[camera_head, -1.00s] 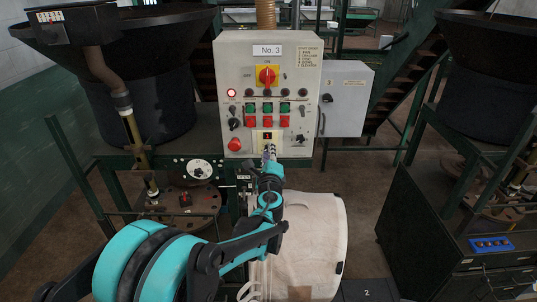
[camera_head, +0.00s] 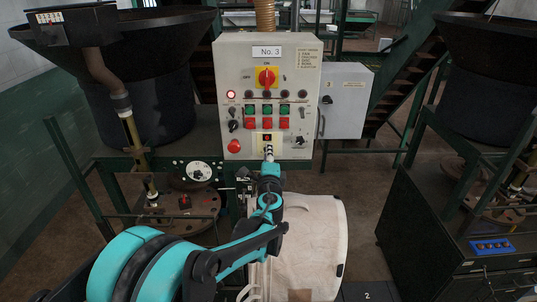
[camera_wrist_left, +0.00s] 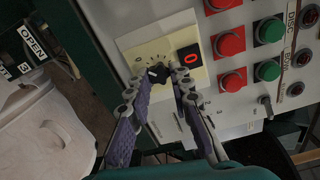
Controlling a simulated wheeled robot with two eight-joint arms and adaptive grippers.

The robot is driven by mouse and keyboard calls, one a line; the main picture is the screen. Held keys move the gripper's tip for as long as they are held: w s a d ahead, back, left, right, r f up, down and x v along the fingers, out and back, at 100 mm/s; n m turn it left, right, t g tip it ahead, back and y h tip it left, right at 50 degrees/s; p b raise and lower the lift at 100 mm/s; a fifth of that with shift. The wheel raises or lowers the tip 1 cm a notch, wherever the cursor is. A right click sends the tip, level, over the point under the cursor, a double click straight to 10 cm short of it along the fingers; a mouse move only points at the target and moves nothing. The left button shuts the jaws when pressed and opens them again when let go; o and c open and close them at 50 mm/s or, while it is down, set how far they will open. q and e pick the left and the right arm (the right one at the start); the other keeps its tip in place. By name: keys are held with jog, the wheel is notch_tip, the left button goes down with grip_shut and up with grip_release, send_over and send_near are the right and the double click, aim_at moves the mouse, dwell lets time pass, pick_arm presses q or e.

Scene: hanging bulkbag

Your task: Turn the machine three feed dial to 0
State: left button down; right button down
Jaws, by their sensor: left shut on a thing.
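The No. 3 control panel (camera_head: 305,60) stands upright ahead of me. Its feed dial (camera_wrist_left: 155,70) is a small black knob with a white pointer mark on a cream plate, seen in the left wrist view. A red display (camera_wrist_left: 193,57) beside it reads 0. My left gripper (camera_wrist_left: 160,80) has its two fingers shut on either side of the dial. In the head view this gripper (camera_head: 268,152) is at the panel's lower middle, just below the display (camera_head: 267,138), and hides the dial. My right gripper is not in view.
Green and red buttons (camera_head: 267,115) sit above the gripper, with a red mushroom button (camera_head: 234,146) to the left and a black selector (camera_head: 299,141) to the right. A pale bulk bag (camera_head: 312,245) lies below the panel. A grey box (camera_head: 345,98) adjoins the panel's right side.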

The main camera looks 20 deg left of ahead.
pick_arm(q)
jog(key=c, duration=1.3)
grip_release()
jog(key=shift+c, duration=0.2)
jog(key=shift+s, duration=0.1)
jog(key=v, duration=1.1)
jog(key=shift+s, duration=0.4)
jog(key=shift+d, duration=0.1)
